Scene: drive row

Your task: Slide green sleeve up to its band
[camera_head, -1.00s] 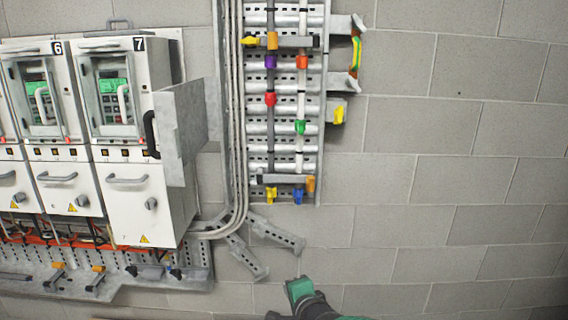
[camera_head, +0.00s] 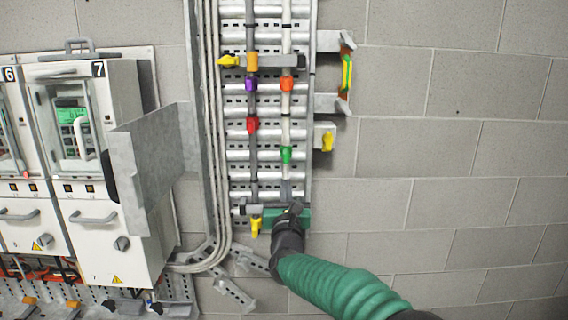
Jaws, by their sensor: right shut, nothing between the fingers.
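The green sleeve (camera_head: 286,155) sits on the right-hand pale vertical rod (camera_head: 286,120), in the lower half of the rack. An orange sleeve (camera_head: 287,84) is higher on the same rod. The green sleeve's band is too small to make out surely. My right gripper (camera_head: 293,208) is shut and empty. It is in front of the rack's lower end, below the green sleeve and apart from it in the picture. My right arm hides the right part of the lower bracket. My left gripper is not in view.
A purple sleeve (camera_head: 251,84) and a red sleeve (camera_head: 252,125) sit on the left rod. Yellow handles stick out at the upper bracket (camera_head: 229,61), lower bracket (camera_head: 256,226) and right side (camera_head: 327,142). An open grey cabinet door (camera_head: 150,155) stands left.

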